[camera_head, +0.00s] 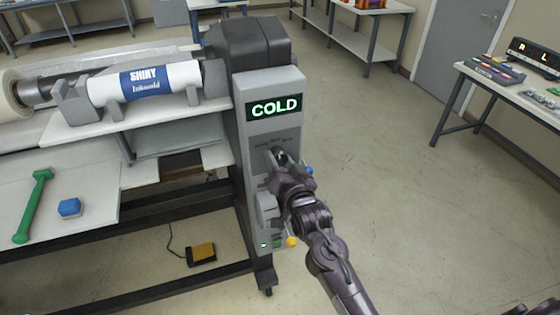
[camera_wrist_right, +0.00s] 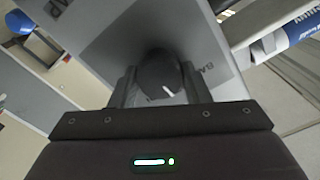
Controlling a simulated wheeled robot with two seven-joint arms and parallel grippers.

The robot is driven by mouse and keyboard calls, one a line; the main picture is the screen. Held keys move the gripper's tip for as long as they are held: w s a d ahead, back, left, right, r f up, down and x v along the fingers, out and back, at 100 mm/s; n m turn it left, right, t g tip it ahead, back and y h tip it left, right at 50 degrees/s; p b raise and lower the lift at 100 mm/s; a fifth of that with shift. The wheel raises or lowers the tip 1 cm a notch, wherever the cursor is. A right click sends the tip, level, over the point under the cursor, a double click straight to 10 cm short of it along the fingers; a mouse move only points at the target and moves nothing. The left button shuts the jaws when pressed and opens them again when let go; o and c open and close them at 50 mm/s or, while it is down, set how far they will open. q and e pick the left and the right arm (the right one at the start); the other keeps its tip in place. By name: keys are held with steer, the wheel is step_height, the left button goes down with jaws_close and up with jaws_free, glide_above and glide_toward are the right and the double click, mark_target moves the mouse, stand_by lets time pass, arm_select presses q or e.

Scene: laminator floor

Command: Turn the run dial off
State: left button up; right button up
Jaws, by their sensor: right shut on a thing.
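The laminator's grey control panel (camera_head: 268,128) stands at the centre of the head view, with a display (camera_head: 274,107) reading COLD. My right gripper (camera_head: 283,160) is at the upper dial (camera_head: 279,153) on this panel and mostly covers it. In the right wrist view the dark round dial (camera_wrist_right: 158,74) sits between the fingers of my right gripper (camera_wrist_right: 157,88), which is shut on it. A short white mark on the dial points to the lower right there. The dial's label is partly hidden and cannot be read. My left gripper is not in view.
A larger grey knob (camera_head: 267,208) sits lower on the panel, above a yellow button (camera_head: 291,241). A blue knob (camera_head: 309,170) sticks out beside my gripper. A white roll (camera_head: 146,82) lies left of the panel. The floor at right is clear up to a table (camera_head: 509,88).

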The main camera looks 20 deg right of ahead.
steer(key=shift+m, duration=0.3)
steer(key=o, duration=1)
steer(key=shift+s, duration=0.1)
steer(key=shift+s+f+b, duration=0.15)
steer(key=shift+s+b, duration=0.15)
steer(key=s+b, duration=0.2)
steer(key=s, duration=0.5)
steer(key=shift+d+b, duration=0.15)
steer(key=shift+b, duration=0.15)
